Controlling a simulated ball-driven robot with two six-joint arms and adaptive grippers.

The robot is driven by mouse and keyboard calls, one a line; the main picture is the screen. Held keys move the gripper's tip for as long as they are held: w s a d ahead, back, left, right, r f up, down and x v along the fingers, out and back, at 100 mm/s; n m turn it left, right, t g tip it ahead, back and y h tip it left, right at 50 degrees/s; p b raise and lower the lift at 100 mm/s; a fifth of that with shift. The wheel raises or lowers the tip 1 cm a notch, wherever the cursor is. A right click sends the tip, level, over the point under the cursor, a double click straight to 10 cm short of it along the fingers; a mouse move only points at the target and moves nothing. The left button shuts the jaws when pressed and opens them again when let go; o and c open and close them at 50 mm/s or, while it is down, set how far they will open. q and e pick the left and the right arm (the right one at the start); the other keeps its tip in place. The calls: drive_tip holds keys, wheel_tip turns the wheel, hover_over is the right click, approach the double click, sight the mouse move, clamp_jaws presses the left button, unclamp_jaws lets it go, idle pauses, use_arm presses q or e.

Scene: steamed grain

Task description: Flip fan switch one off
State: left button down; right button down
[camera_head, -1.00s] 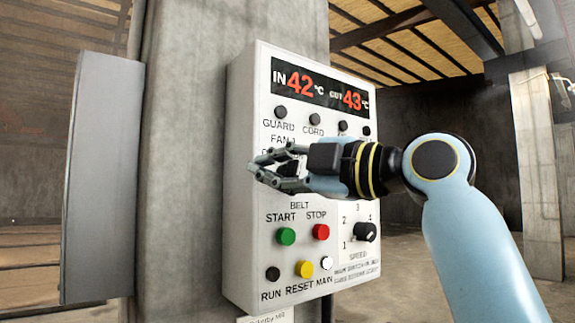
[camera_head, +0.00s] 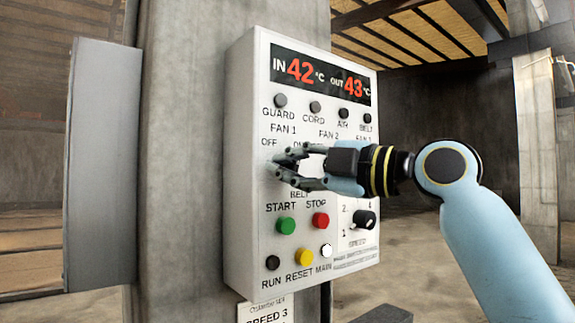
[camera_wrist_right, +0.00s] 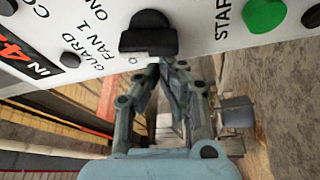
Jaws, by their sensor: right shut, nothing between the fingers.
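The white control panel (camera_head: 248,200) is fixed to a concrete pillar, with FAN 1, FAN 2 and FAN 3 labels across its middle. In the head view the fan 1 switch is hidden behind my right gripper (camera_head: 275,164). In the right wrist view the fan 1 switch is a black knob (camera_wrist_right: 148,37) beside the FAN 1 lettering. My right gripper, also in that view (camera_wrist_right: 168,66), is shut and empty, its fingertips close beside the knob. I cannot tell whether they touch it. The switch's setting is unclear. My left gripper is not in view.
Below the switches are a green START button (camera_head: 285,225), a red STOP button (camera_head: 320,220), a yellow RESET button (camera_head: 304,257) and a black speed dial (camera_head: 363,219). A grey metal plate (camera_head: 105,165) stands left of the panel. Open floor lies to the right.

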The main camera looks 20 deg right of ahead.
drive_tip(key=shift+f+n+b, duration=0.1)
drive_tip(key=shift+n+b, duration=0.3)
drive_tip(key=shift+b, duration=0.05)
drive_tip(key=shift+n+g+b, duration=0.3)
drive_tip(key=shift+b, duration=0.15)
drive_tip(key=shift+f+n+h+b, duration=0.25)
drive_tip(key=shift+n+h+b, duration=0.05)
drive_tip(key=shift+n+b, duration=0.25)
drive_tip(key=shift+d+f+n+g+b, duration=0.1)
drive_tip(key=shift+f+n+g+b, duration=0.2)
drive_tip(key=shift+n+b, duration=0.65)
drive_tip(key=shift+w+d+f+n+h+b, duration=0.1)
drive_tip(key=shift+d+f+n+h+b, duration=0.1)
drive_tip(key=shift+n+h+b, duration=0.6)
drive_tip(key=shift+w+d+f+n+g+h, duration=0.1)
drive_tip(key=shift+n+g+h, duration=0.1)
drive_tip(key=shift+n, duration=0.55)
drive_tip(key=shift+d+f+n+g+h, duration=0.1)
drive_tip(key=shift+n+g, duration=0.1)
drive_tip(key=shift+n, duration=0.55)
drive_tip(key=shift+f, duration=0.1)
